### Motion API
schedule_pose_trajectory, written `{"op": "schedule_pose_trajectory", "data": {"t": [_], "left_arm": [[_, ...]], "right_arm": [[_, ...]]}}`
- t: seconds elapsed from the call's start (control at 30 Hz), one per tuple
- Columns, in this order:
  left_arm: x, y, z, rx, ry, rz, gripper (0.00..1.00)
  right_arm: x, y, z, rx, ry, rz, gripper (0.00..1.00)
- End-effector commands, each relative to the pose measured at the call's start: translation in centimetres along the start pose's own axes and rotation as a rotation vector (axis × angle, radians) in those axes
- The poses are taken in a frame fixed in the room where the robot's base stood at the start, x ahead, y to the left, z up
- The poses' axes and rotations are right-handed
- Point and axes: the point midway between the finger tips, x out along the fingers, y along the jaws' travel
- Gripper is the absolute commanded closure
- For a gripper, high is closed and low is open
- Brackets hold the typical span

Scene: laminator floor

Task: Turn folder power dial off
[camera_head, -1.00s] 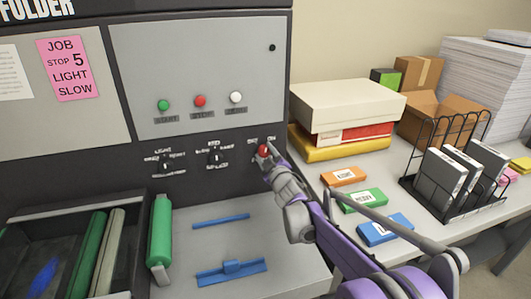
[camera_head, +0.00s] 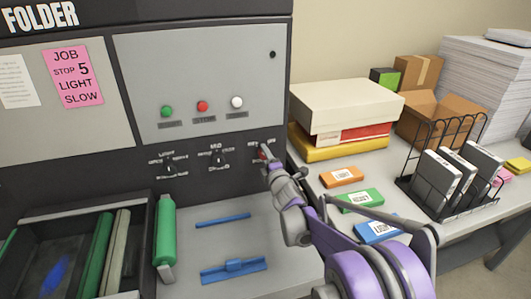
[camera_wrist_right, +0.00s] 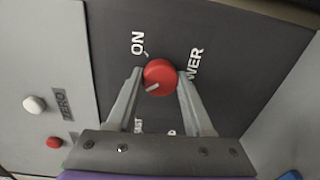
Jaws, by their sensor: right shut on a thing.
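The red power dial (camera_wrist_right: 160,77) is on the folder's dark panel, with a white pointer line slanting to the lower left in the right wrist view. The word ON and part of the word POWER are printed beside it. My right gripper (camera_wrist_right: 158,78) is shut on the dial, one finger on each side. In the head view the dial (camera_head: 262,153) is partly hidden by my right gripper (camera_head: 267,158). The OFF label cannot be made out. My left gripper is not in view.
Two black dials (camera_head: 218,159) sit left on the same panel, below green, red and white buttons (camera_head: 237,102). A green roller (camera_head: 165,231) and blue guides (camera_head: 233,270) lie below. A table at right holds boxes (camera_head: 347,106), coloured cards (camera_head: 361,201) and a wire rack (camera_head: 451,207).

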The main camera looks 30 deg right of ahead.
Motion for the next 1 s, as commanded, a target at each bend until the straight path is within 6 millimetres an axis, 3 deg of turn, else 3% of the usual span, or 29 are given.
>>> {"op": "schedule_pose_trajectory", "data": {"t": [0.3, 0.8, 0.83, 0.97, 1.0], "left_arm": [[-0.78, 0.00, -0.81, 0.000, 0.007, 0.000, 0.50], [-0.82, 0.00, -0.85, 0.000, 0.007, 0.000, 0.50], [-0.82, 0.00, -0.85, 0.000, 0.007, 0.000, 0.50], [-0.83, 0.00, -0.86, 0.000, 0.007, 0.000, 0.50], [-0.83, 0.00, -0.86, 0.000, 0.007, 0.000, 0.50]], "right_arm": [[-0.03, -0.08, 0.00, -0.100, -0.005, -0.002, 1.00], [-0.04, -0.18, 0.01, -0.116, -0.005, -0.003, 1.00], [-0.04, -0.17, 0.00, -0.116, -0.005, -0.003, 0.43], [-0.03, -0.13, 0.00, -0.115, -0.005, -0.002, 0.20], [-0.02, -0.12, 0.00, -0.115, -0.005, -0.002, 0.19]]}}
